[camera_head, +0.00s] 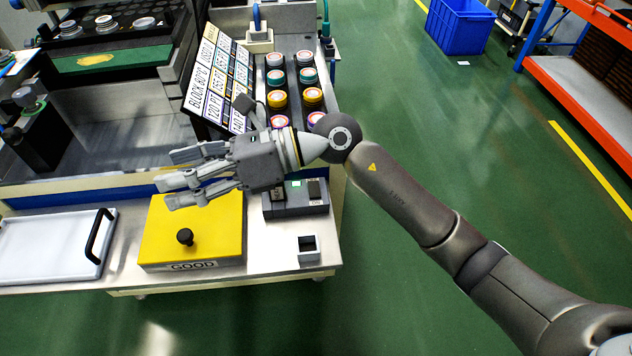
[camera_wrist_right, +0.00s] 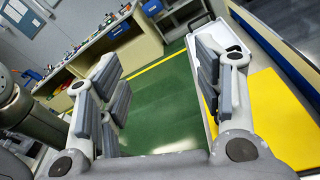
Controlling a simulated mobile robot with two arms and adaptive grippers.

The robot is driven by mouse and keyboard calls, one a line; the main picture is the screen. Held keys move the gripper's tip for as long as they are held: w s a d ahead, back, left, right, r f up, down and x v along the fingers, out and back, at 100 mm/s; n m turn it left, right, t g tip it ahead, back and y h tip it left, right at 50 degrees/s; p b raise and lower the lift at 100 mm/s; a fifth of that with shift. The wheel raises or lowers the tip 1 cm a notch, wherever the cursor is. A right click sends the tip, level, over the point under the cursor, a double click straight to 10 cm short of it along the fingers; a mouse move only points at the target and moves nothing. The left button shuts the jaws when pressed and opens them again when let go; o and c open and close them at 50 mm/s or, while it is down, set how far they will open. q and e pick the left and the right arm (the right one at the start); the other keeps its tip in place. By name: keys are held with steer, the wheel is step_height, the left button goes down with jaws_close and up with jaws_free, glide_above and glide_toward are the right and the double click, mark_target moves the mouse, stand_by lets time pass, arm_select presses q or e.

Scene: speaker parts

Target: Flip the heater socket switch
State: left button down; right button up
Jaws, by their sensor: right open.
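A dark grey socket box (camera_head: 296,209) lies on the front bench, just right of the yellow box. It has a small lit green square (camera_head: 297,184) and a dark rocker (camera_head: 314,189) with a small label below it. My right gripper (camera_head: 190,178) reaches over the bench from the right, with its fingers pointing left. It is open and empty, above and left of the socket box, and its body hides part of the box's back left. In the right wrist view its fingers (camera_wrist_right: 165,95) are spread apart with nothing between them. My left gripper is not seen.
A yellow box (camera_head: 205,222) with a black knob and a "GOOD" label stands on the bench. A white tray (camera_head: 45,255) with a black handle lies at left. A small open grey holder (camera_head: 309,249) sits near the front right edge. Behind are label boards (camera_head: 218,80) and coloured round parts (camera_head: 278,98).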

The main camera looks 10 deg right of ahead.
steer(key=w+d+f+n+h, duration=0.3)
steer(key=f+h, duration=0.3)
steer(key=f, duration=0.1)
steer(key=t+h, duration=0.3)
steer(key=h, duration=0.8)
glide_toward(316, 188)
steer(key=f, duration=0.5)
steer(key=w+f+p, duration=0.1)
steer(key=f, duration=0.1)
steer(key=shift+d+f, duration=0.15)
steer(key=shift+f, duration=0.2)
